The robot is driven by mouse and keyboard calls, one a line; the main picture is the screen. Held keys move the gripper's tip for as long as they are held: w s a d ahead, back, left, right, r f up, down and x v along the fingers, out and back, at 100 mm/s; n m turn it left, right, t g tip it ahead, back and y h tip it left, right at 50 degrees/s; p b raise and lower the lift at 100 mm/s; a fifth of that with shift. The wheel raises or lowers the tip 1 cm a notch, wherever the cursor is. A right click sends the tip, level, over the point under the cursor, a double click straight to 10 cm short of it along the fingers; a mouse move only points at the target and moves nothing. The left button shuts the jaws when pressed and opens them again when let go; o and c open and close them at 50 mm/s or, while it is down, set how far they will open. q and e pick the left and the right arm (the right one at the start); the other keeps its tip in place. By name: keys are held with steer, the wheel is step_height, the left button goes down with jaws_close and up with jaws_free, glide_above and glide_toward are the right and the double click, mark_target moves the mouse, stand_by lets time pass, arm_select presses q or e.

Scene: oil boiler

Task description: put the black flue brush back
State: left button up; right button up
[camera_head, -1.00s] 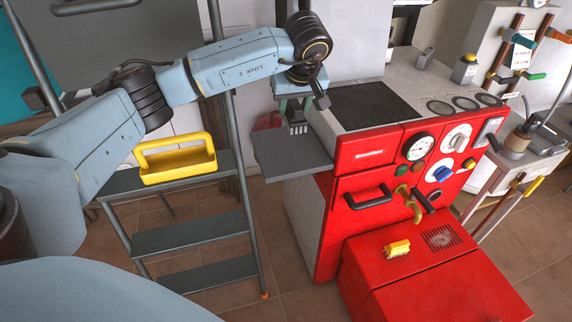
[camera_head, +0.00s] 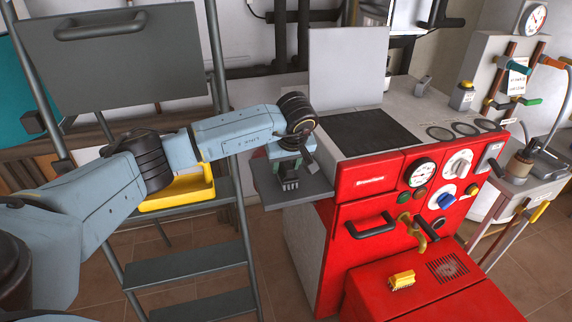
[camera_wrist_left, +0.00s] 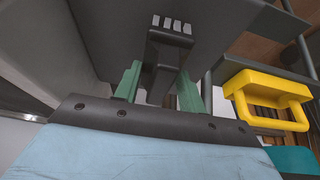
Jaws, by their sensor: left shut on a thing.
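My left gripper (camera_head: 287,170) is shut on the black flue brush (camera_head: 289,184), a dark block with a row of pale bristle tufts. In the left wrist view the brush (camera_wrist_left: 165,55) sits between the green fingers (camera_wrist_left: 158,88), its pale tufts at the far end. The brush is over the grey side shelf (camera_head: 318,188) on the left of the red boiler (camera_head: 375,185). I cannot tell whether it touches the shelf. My right gripper is not in view.
A stepladder (camera_head: 190,264) with a yellow caddy (camera_head: 178,204) stands left of the boiler; the caddy also shows in the left wrist view (camera_wrist_left: 268,88). A yellow brush (camera_head: 402,280) lies on the boiler's red lower housing. The visible shelf surface around the brush looks clear.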

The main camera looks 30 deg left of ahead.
arm_select(q)
steer(key=shift+f, duration=0.15)
steer(key=o, duration=0.9)
steer(key=shift+o, duration=0.2)
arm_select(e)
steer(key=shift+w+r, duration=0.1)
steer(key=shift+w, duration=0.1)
arm_select(q)
steer(key=shift+r, duration=0.4)
steer(key=p+v, duration=0.2)
steer(key=v, duration=0.9)
steer(key=shift+s+d+r, duration=0.15)
steer(key=shift+s+r, duration=0.05)
steer(key=shift+r, duration=0.05)
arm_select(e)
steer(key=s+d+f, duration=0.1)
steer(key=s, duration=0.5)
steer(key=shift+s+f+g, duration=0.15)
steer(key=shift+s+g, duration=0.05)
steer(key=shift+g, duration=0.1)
